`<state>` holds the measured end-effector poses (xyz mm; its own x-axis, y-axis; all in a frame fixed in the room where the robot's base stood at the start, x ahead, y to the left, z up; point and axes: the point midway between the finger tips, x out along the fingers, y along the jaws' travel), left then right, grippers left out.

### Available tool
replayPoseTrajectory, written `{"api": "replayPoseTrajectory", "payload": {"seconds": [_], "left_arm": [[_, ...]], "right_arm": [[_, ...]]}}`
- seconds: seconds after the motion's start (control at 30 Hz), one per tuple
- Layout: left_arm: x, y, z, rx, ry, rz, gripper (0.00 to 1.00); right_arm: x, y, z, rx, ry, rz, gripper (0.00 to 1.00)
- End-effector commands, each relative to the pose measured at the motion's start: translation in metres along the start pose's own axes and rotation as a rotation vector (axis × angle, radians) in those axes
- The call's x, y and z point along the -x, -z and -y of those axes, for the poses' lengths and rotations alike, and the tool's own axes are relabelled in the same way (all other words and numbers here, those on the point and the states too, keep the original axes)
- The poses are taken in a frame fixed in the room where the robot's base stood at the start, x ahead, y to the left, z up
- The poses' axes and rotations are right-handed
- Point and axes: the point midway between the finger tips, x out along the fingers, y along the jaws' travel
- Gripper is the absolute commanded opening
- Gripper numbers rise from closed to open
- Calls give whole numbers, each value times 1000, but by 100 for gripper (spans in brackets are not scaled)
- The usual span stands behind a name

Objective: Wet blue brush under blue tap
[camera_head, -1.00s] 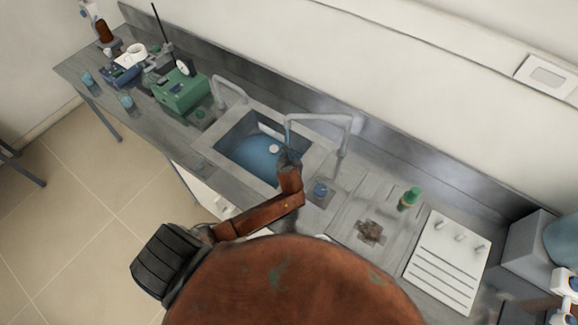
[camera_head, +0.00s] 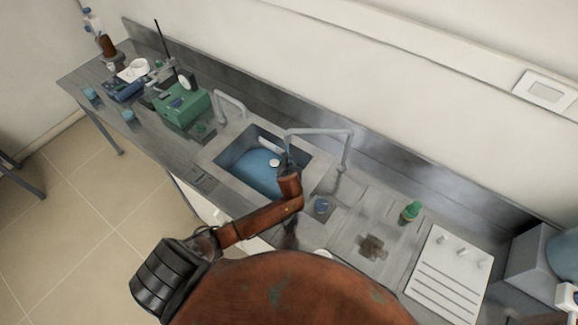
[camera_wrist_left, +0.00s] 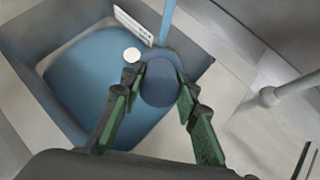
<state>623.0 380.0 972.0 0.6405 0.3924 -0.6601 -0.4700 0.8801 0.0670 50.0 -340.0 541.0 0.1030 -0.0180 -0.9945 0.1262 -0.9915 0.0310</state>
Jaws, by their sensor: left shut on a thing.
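My left gripper (camera_wrist_left: 157,100) is shut on a dark blue rounded thing (camera_wrist_left: 160,80), likely the blue brush, over the sink basin (camera_wrist_left: 68,62). A light blue narrow strip (camera_wrist_left: 167,20) runs from the top of the wrist view to it; I cannot tell whether it is water or a handle. In the head view my left gripper (camera_head: 288,163) is at the sink's right part, below the spout end of the grey right tap (camera_head: 320,132). The held thing is mostly hidden there. A second grey tap (camera_head: 230,105) stands at the sink's left. My right gripper is not in view.
A green device (camera_head: 182,107) stands left of the sink. Further right are a green-capped bottle (camera_head: 411,211), a dark brown patch (camera_head: 371,247) and a white slotted panel (camera_head: 447,268). The wall rises close behind the taps.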

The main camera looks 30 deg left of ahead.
Motion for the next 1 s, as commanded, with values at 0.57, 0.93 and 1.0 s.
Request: {"api": "replayPoseTrajectory", "payload": {"seconds": [0.57,0.93,1.0], "left_arm": [[24,18,1,-1,0,-1,9],[45,36,4,0,1,-1,9],[49,40,4,-1,0,-1,9]], "right_arm": [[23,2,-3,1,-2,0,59],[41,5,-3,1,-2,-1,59],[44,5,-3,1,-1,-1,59]]}}
